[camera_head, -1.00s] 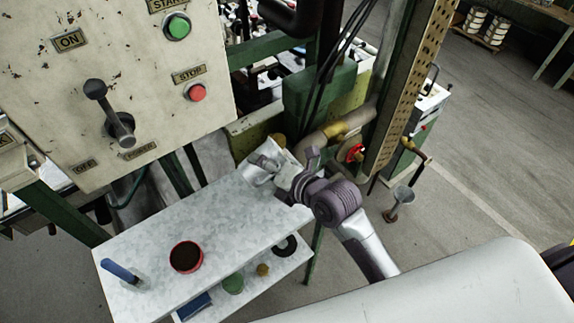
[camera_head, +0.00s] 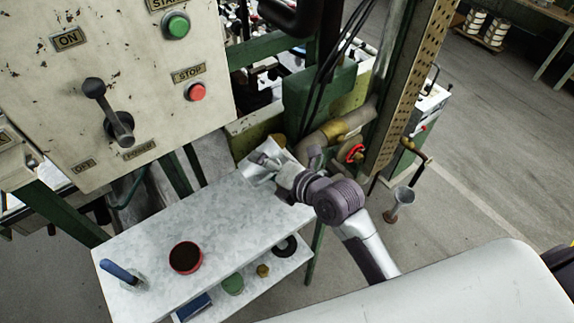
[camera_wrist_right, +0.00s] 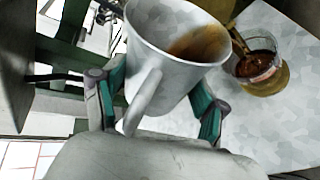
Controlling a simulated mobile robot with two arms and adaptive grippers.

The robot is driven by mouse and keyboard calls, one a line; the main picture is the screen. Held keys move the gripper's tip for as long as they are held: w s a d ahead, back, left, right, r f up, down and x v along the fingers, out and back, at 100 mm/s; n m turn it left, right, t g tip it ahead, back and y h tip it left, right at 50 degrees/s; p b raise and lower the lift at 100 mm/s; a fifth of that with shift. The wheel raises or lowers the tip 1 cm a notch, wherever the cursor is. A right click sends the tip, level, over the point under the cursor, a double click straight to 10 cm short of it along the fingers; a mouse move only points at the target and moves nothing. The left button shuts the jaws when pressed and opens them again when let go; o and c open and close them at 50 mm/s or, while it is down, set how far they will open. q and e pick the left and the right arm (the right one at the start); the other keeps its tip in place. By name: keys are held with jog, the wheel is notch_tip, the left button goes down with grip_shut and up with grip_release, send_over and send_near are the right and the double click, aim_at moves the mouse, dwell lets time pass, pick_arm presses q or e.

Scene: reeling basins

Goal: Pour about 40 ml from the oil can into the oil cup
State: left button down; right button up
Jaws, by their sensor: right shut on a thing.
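My right gripper (camera_wrist_right: 155,100) is shut on the oil can (camera_wrist_right: 165,45), a pale grey metal can with a handle. Brown oil shows inside its open mouth. In the head view the can (camera_head: 262,163) is held tilted above the back right end of the metal table. The oil cup (camera_wrist_right: 258,70), with brass parts and dark brown liquid inside, stands just right of the can's rim in the wrist view. Whether oil is running between them is unclear. In the head view the cup is mostly hidden behind the can. My left gripper is not in view.
A red-rimmed tin of dark stuff (camera_head: 186,257) and a blue-handled tool (camera_head: 121,272) are on the metal table (camera_head: 215,222). A control panel (camera_head: 60,110) stands at left. Pipes (camera_head: 340,127) and a green frame are close behind my right gripper.

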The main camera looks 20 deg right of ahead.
jog(key=shift+r, duration=0.1)
jog(key=r+n+h+p, duration=0.1)
jog(key=p, duration=0.2)
jog(key=shift+a+r+p, duration=0.1)
jog(key=shift+a+p, duration=0.05)
jog(key=shift+p, duration=0.25)
jog(key=shift+f+n+h, duration=0.4)
jog(key=shift+f+n, duration=0.1)
jog(key=shift+f, duration=0.3)
jog(key=shift+f, duration=0.15)
jog(key=shift+a+f+n+h+p, duration=0.2)
jog(key=shift+f+n+h+p, duration=0.35)
jog(key=shift+n+h+p, duration=0.2)
jog(key=shift+s+a+f+n+t, duration=0.15)
jog(key=shift+a+f+n+t, duration=0.1)
jog(key=shift+a+f+t, duration=0.05)
